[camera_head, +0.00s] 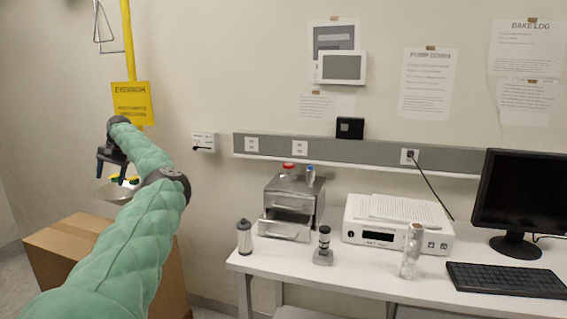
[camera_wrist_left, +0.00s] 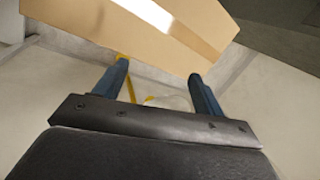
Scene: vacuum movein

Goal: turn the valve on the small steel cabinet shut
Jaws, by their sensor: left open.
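The small steel cabinet (camera_head: 291,204) stands on the left part of the white bench in the head view. It has drawer-like fronts with handles. A red round knob (camera_head: 288,168) and a blue-topped fitting (camera_head: 310,175) sit on its top; I cannot tell for sure which is the valve. My left gripper (camera_head: 112,172) is far to the left of the cabinet, near the eyewash. In the left wrist view the left gripper (camera_wrist_left: 158,82) has its blue fingers apart with nothing between them. The cabinet is not in that view. My right gripper is not in view.
A cardboard box (camera_head: 70,245) stands left of the bench (camera_head: 385,288) and also shows in the wrist view (camera_wrist_left: 130,25). A dark canister (camera_head: 244,239), a small black-and-grey device (camera_head: 323,246), a clear bottle (camera_head: 411,252), a white instrument (camera_head: 360,232), a monitor (camera_head: 522,195) and a keyboard (camera_head: 508,280) occupy the bench.

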